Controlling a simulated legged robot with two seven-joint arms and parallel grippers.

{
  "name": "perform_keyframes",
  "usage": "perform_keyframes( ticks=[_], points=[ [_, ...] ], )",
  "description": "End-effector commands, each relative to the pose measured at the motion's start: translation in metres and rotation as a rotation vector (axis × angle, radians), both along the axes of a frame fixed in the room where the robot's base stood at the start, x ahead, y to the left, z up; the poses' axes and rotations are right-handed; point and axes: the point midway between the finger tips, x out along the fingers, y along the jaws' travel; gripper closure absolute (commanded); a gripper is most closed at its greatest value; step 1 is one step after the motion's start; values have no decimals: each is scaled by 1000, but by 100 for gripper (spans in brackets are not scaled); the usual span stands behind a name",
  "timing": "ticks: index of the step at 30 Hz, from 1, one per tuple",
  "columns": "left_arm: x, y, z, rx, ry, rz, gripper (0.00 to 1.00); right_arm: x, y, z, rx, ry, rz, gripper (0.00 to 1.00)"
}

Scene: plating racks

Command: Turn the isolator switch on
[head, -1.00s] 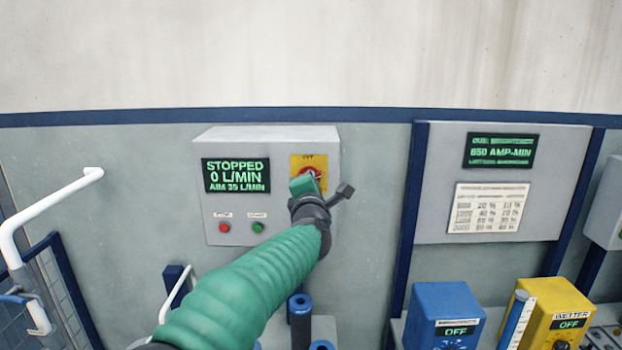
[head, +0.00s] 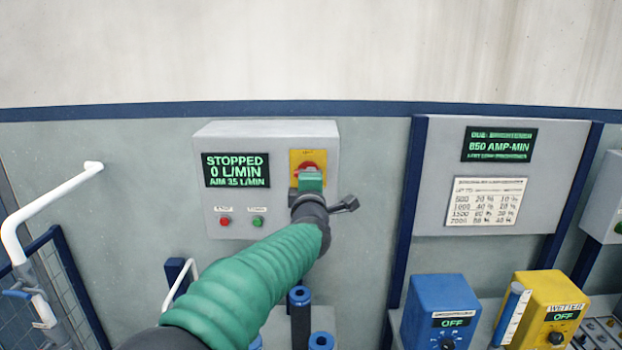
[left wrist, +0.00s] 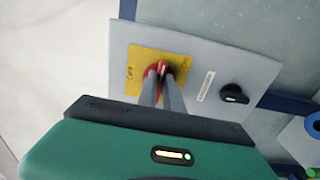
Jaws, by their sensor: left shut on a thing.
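The isolator switch (head: 308,167) is a red rotary handle on a yellow plate (head: 296,158), on the front of a grey wall box. My left gripper (left wrist: 160,76) is shut on the red handle, its two fingers side by side across it in the left wrist view. In the head view my green gripper body covers the lower part of the switch. The handle's exact angle is hidden by the fingers. The box display (head: 236,170) reads STOPPED, 0 L/MIN, AIM 35 L/MIN. My right gripper is not in view.
A red button (head: 225,221) and a green button (head: 258,221) sit below the display. A black knob (left wrist: 234,94) shows in the left wrist view. To the right are a grey panel (head: 440,200), a blue box (head: 425,295) and a yellow box (head: 530,290). A white rail (head: 50,205) stands at left.

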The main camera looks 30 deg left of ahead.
Motion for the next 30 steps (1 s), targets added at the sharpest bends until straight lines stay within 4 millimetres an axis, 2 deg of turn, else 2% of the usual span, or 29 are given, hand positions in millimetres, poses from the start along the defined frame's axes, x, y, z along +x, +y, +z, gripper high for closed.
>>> perform_keyframes(
  ticks=[1, 6, 7, 11, 20, 23, 26, 30],
  points=[
    [1, -1, -6, -2, 11, -3, 100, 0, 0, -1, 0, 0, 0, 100],
    [1, -1, -6, -2, 11, -3, 100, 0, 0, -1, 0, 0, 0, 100],
    [1, -1, -6, -2, 11, -3, 85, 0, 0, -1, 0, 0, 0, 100],
    [1, -1, -4, -1, 8, -2, 68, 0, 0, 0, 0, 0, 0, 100],
    [-1, -1, -1, 0, 2, -1, 67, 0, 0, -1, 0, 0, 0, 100],
    [-8, -5, -2, 0, 1, -2, 67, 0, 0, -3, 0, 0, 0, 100],
    [-24, -15, -2, 0, -1, -2, 67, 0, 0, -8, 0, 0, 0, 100],
    [-59, -37, -2, 0, -1, -4, 67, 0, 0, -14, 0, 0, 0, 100]
  ],
)
